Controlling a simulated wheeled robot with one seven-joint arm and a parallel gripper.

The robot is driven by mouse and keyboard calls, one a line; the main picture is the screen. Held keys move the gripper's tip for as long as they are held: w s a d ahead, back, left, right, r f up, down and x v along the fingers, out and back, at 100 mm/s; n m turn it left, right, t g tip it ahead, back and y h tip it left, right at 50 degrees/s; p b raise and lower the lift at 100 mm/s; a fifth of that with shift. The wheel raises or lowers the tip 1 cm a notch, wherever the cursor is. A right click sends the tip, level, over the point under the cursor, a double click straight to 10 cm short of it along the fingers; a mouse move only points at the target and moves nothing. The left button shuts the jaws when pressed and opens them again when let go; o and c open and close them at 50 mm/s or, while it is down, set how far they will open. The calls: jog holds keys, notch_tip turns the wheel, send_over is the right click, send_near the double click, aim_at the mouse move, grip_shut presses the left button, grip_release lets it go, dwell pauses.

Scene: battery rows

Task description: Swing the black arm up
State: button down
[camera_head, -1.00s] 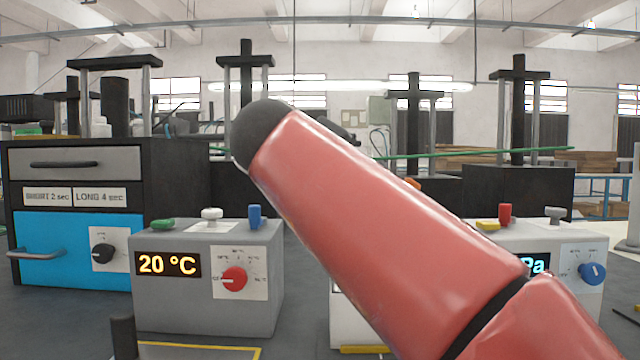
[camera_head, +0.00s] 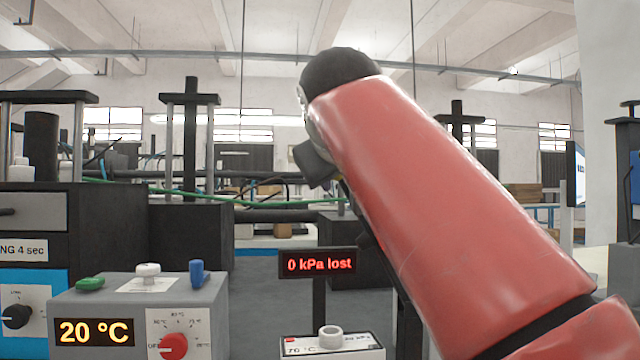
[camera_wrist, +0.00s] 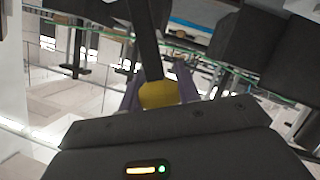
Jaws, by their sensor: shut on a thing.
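In the wrist view, the black arm (camera_wrist: 145,40) is a dark bar that runs from the top edge down to a yellow end (camera_wrist: 158,95). My gripper (camera_wrist: 159,88) has its purple fingers on either side of this yellow end and is shut on it. In the head view, my red arm link covers the middle right and hides my gripper. I cannot make out the black arm clearly there.
A grey box reading 20 °C (camera_head: 95,332) has a red knob, with small green, white and blue parts on top. A sign reads "0 kPa lost" (camera_head: 318,264) above a small white box (camera_head: 330,345). Black presses (camera_head: 190,130) stand behind.

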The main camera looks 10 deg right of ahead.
jog(key=shift+m, duration=0.3)
jog(key=shift+d+r, duration=0.3)
jog(key=shift+d, duration=0.4)
jog(key=shift+d+r, duration=0.3)
jog(key=shift+d, duration=0.45)
jog(key=shift+d+r, duration=0.3)
jog(key=shift+d, duration=0.4)
jog(key=c, duration=1)
grip_release()
jog(key=shift+d, duration=0.15)
jog(key=shift+s, duration=0.1)
jog(key=shift+s, duration=0.15)
jog(key=v, duration=0.7)
jog(key=shift+s, duration=0.2)
jog(key=shift+r, duration=0.1)
